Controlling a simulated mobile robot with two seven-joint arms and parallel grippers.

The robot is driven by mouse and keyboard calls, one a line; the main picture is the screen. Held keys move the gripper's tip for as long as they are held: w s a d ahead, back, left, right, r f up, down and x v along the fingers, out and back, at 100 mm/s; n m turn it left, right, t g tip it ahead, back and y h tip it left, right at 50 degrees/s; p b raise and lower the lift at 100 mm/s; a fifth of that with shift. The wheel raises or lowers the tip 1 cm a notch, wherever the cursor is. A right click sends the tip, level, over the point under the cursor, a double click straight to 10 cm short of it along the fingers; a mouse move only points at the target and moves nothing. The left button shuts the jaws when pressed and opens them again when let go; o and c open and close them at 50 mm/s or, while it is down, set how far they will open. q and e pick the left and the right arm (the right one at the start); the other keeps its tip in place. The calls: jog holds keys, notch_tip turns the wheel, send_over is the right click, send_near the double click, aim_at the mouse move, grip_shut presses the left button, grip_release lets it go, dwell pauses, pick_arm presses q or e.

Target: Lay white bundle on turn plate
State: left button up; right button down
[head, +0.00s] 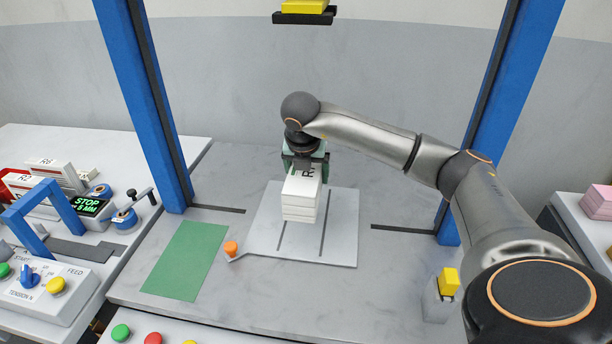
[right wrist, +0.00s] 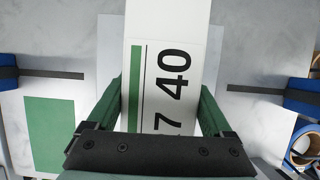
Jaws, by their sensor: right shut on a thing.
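The white bundle (head: 300,205) is a stack of several white layers with a printed label on top. In the right wrist view the bundle (right wrist: 165,30) shows a green stripe and black figures "7 40". My right gripper (head: 303,163) is shut on the bundle's far end, with green fingers (right wrist: 160,105) on both sides of it. The turn plate (head: 342,230) is a light grey square with two dark slots and an orange-knobbed lever (head: 231,248). My left gripper is not in view.
Blue posts (head: 150,110) stand left and right of the marble-like table, with a yellow block (head: 304,6) up between them. A green mat (head: 186,260) lies left of the plate.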

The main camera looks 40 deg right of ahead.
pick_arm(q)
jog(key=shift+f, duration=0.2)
pick_arm(e)
jog(key=shift+w+r, duration=0.1)
notch_tip(320, 180, down, 2)
jog(key=shift+f+b, duration=0.2)
jog(key=shift+b, duration=1)
notch_tip(320, 180, down, 3)
jog(key=b, duration=0.2)
jog(key=shift+f+b, duration=0.2)
jog(key=shift+b, duration=0.2)
jog(key=shift+f+b, duration=0.6)
jog(key=shift+f, duration=0.25)
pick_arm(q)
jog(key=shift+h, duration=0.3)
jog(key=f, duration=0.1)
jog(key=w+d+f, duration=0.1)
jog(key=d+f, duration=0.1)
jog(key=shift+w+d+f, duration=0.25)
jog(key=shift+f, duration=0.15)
pick_arm(e)
jog(key=shift+f, duration=0.1)
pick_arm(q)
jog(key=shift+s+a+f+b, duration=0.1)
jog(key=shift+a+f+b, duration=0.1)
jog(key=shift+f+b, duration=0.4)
pick_arm(e)
jog(key=shift+f, duration=0.55)
